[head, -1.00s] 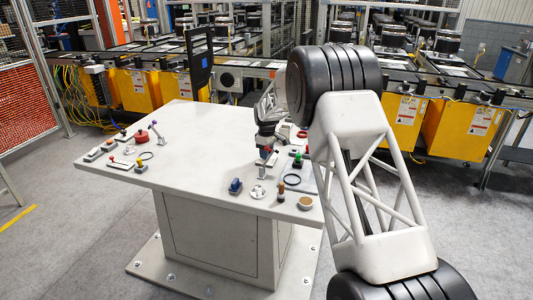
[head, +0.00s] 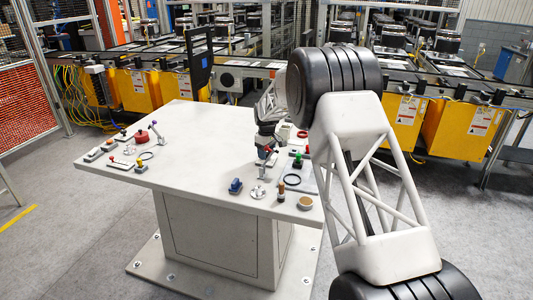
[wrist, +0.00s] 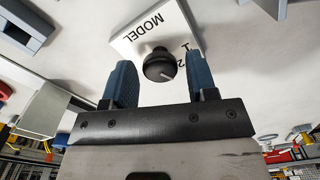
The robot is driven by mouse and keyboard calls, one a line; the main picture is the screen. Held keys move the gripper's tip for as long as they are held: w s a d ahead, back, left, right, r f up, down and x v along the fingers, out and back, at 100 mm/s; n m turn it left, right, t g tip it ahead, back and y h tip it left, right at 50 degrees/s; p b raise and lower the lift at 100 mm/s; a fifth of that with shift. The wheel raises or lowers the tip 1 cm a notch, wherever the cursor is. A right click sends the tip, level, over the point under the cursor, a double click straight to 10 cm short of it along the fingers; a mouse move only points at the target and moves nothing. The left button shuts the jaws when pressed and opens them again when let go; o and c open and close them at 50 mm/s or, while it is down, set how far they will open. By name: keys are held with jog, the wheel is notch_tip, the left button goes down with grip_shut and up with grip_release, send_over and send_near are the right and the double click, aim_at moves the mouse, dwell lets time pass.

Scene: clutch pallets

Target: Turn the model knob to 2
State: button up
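The black model knob (wrist: 158,66) stands on a white plate (wrist: 135,38) in the wrist view. The plate reads "MODEL", with 1 and 2 at its right side, upside down in this view. A short light mark shows on the lower right of the knob's face; I cannot tell which number it points to. My gripper (wrist: 158,61) is open, with one blue finger on each side of the knob and a gap visible on both sides. In the head view my gripper (head: 267,152) is low over the table's right part, and the knob cannot be made out there.
The grey table (head: 205,150) has a clear middle. A red round button (head: 142,137) and other controls sit at its left.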

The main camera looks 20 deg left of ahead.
jog(key=shift+o, duration=0.5)
jog(key=shift+r, duration=0.1)
jog(key=shift+r, duration=3.8)
